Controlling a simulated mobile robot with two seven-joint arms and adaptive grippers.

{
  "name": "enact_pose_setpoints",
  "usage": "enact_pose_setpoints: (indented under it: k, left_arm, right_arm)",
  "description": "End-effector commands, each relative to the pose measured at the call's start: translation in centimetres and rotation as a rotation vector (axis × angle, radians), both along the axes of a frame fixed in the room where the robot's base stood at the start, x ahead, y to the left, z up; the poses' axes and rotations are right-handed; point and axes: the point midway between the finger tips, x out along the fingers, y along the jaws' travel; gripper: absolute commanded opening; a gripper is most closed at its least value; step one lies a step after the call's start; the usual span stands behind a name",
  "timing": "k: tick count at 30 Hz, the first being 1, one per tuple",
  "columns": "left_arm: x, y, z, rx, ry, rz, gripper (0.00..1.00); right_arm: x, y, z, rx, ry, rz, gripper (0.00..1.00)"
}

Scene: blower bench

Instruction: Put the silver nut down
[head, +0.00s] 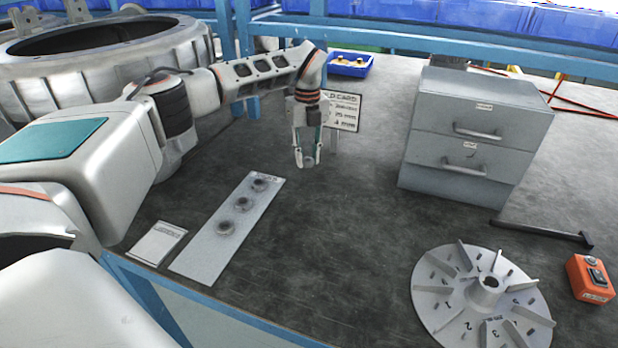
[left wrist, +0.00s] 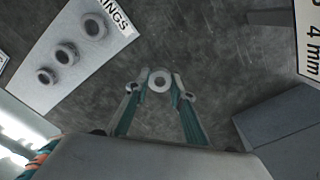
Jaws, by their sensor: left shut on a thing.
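My left gripper (head: 308,160) hangs above the dark bench top, right of the strip of rings and left of the grey drawer cabinet. In the left wrist view its two fingertips (left wrist: 160,90) are closed on a silver nut (left wrist: 160,78), a small ring-shaped piece with a dark hole. The nut is too small to make out clearly in the head view. Bare bench shows beneath it. My right gripper is not in view.
A pale strip (head: 208,251) carries three rings; a white card (head: 157,243) lies beside it. A sign (head: 343,112) stands behind the gripper. The drawer cabinet (head: 478,105), bladed impeller (head: 440,305), black-handled tool (head: 540,232) and orange box (head: 590,279) are to the right. The middle bench is clear.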

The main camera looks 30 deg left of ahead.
Motion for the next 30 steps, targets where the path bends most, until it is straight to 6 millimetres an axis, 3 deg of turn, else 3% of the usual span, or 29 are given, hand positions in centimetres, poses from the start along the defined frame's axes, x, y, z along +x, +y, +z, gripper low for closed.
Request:
enact_pose_setpoints:
  k: [3,11,18,30]
  left_arm:
    - [-0.1,0.0,-2.1,-0.001,0.003,0.001,0.0]
    - [0.0,0.0,-3.6,0.0,0.001,0.0,0.0]
    - [-0.1,0.0,-7.0,0.001,0.003,0.0,0.0]
    - [0.0,0.0,-7.3,0.0,0.0,0.001,0.0]
  right_arm:
    - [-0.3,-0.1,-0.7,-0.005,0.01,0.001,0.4]
    - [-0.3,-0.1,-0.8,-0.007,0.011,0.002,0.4]
    - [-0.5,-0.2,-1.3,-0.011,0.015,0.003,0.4]
    - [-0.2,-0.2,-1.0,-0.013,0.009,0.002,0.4]
